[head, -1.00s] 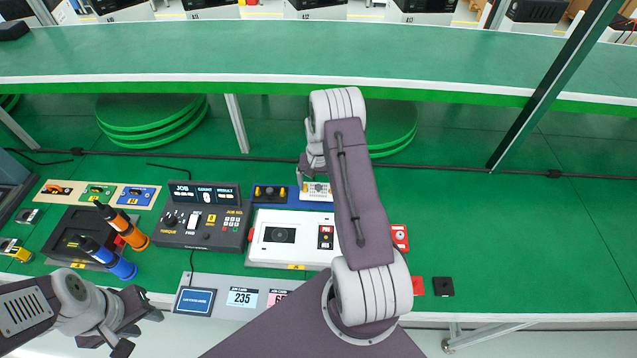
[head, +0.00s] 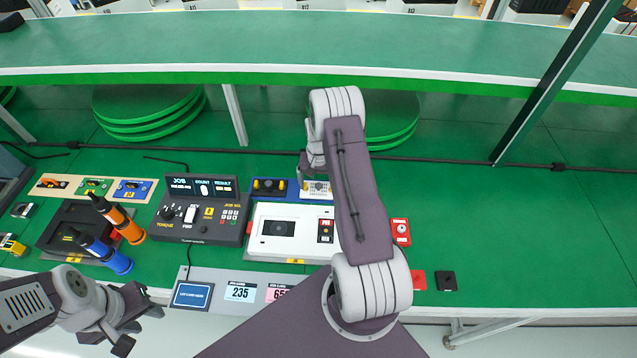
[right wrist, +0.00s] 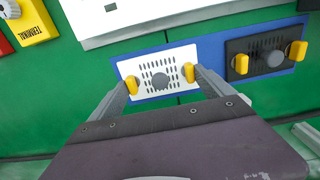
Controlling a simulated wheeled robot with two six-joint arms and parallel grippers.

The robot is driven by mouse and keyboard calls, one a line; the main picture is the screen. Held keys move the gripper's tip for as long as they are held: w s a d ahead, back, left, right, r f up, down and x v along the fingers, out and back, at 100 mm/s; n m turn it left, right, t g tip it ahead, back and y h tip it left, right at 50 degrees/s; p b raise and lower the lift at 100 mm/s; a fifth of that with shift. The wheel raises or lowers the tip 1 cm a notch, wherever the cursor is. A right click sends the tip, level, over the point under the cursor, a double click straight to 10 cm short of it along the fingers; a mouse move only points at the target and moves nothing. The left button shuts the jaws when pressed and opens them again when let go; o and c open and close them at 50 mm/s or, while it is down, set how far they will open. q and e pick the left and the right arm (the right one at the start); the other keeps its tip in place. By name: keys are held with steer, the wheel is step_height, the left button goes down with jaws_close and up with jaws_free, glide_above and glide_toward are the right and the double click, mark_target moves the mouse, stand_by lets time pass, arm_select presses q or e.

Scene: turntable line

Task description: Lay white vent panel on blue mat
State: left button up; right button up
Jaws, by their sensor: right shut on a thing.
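The white vent panel (right wrist: 148,68) has dark slots, a grey knob and two yellow tabs. It lies level with the left part of the blue mat (right wrist: 211,52), its edges lined up with the mat's. I cannot tell whether it rests on the mat or hovers just above. My right gripper (right wrist: 163,78) is shut on the panel, with a finger near each yellow tab. In the head view the panel (head: 316,189) shows beside my right arm, which hides part of it and of the mat (head: 292,187). My left gripper (head: 142,326) is open and empty at the table's front left.
A black vent panel (right wrist: 240,48) lies on the mat's other half. A white machine (head: 268,239) and the job console (head: 203,211) stand in front and to the left. Blue and orange drivers (head: 116,258) stand further left.

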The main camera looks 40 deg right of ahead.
steer(key=shift+f, duration=0.45)
steer(key=o, duration=1.1)
steer(key=shift+r+p, duration=2.7)
steer(key=shift+r, duration=1.15)
steer(key=shift+f, duration=0.1)
